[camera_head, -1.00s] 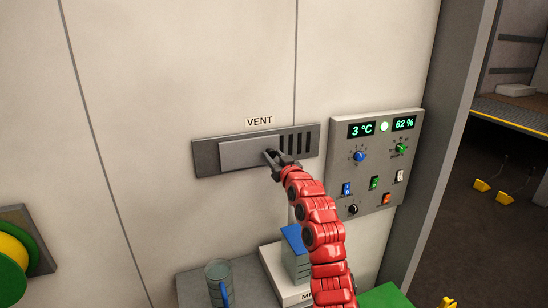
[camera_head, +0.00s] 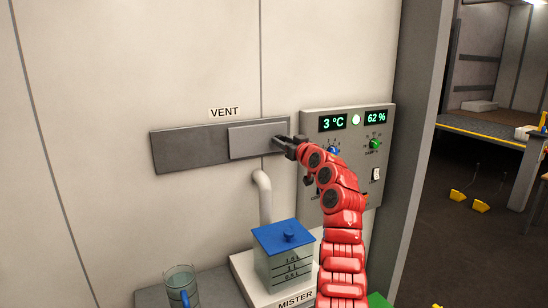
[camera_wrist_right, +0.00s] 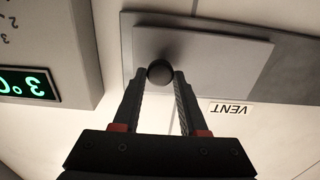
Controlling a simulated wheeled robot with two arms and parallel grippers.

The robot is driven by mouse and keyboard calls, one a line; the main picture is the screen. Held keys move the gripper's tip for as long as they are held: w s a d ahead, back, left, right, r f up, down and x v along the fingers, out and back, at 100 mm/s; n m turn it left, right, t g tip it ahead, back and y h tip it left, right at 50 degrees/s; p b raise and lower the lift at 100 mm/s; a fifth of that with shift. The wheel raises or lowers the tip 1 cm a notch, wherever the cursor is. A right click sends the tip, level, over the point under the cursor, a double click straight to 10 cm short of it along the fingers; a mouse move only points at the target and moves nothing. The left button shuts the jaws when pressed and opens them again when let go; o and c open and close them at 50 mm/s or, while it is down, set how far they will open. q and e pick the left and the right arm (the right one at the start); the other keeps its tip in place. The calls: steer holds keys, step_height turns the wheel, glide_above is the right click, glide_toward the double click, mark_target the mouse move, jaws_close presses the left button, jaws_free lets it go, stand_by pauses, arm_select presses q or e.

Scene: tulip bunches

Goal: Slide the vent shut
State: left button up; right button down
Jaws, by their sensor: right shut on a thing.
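The vent (camera_head: 190,148) is a dark grey plate on the wall under a "VENT" label (camera_head: 225,112). Its lighter grey sliding cover (camera_head: 256,139) sits at the right end of the plate, and no slots show. My right gripper (camera_head: 284,143) is at the cover's right edge. In the right wrist view the gripper (camera_wrist_right: 160,78) is shut on a round dark knob (camera_wrist_right: 160,71) on the cover (camera_wrist_right: 205,58). In the head view the gripper hides the knob. My left gripper is not in view.
A control panel (camera_head: 313,120) with displays and knobs is just right of the vent, partly behind my right arm. Below stand a blue-lidded container (camera_head: 283,262) on the mister (camera_head: 250,278) and a clear mug (camera_head: 180,285). A pipe (camera_head: 265,195) runs down the wall.

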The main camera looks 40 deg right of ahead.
steer(key=shift+s+d, duration=0.2)
steer(key=shift+d, duration=0.15)
steer(key=shift+w+a+r, duration=0.15)
steer(key=shift+a, duration=0.1)
steer(key=c, duration=0.8)
jaws_free()
steer(key=shift+d, duration=0.15)
steer(key=o, duration=0.3)
steer(key=shift+d, duration=0.15)
steer(key=shift+o, duration=0.2)
steer(key=shift+a, duration=0.2)
steer(key=b+v, duration=0.4)
steer(key=v, duration=1.3)
steer(key=shift+s+a, duration=0.15)
steer(key=shift+s, duration=0.1)
